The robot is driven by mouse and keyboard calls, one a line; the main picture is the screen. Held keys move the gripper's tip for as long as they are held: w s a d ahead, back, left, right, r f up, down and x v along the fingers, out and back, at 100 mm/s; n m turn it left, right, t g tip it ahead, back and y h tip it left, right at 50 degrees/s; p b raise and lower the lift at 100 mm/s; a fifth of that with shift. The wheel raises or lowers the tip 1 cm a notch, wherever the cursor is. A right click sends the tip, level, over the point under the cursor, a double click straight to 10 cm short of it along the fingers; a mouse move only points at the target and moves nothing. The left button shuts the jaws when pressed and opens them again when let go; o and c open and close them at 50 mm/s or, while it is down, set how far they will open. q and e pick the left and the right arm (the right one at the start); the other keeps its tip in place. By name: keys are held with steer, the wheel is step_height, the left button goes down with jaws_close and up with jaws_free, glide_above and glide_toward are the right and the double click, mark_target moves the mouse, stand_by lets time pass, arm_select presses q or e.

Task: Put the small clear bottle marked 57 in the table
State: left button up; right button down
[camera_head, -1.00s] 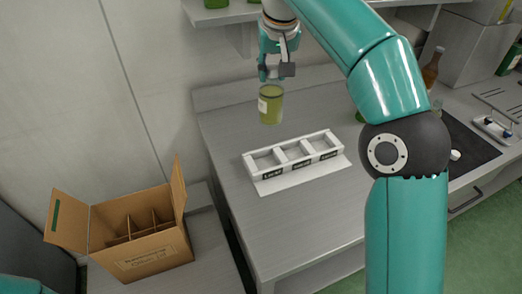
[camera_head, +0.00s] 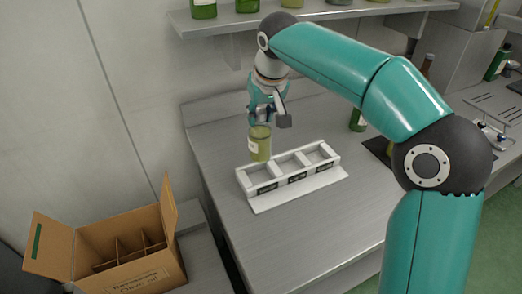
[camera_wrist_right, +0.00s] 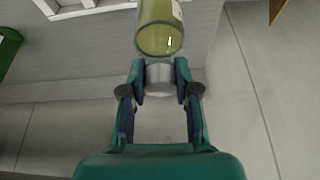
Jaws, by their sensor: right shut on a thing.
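A small clear bottle (camera_head: 260,146) of yellow-green liquid with a pale label hangs upright below my right gripper (camera_head: 262,118). No number on it is readable. In the right wrist view, the jaws (camera_wrist_right: 160,79) are shut on the silver cap (camera_wrist_right: 159,76) of the bottle (camera_wrist_right: 159,35). In the head view the bottle is at the back of the left compartment of a white rack (camera_head: 270,198); I cannot tell if it touches the rack. The rack stands on the grey metal table (camera_head: 300,236). My left gripper is not in view.
An open cardboard box (camera_head: 130,277) with dividers stands at the lower left. A shelf (camera_head: 305,14) with several bottles runs above the table's back. A green bottle (camera_head: 358,119) stands behind the rack to the right. The table front is clear.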

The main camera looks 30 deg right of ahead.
mark_target(261, 144)
step_height(261, 144, down, 9)
steer(key=shift+f+b, duration=0.1)
steer(key=shift+b, duration=0.2)
steer(key=c, duration=1.3)
jaws_free()
steer(key=shift+f, duration=0.15)
steer(key=o, duration=0.5)
steer(key=shift+c, duration=0.2)
steer(key=v, duration=1.2)
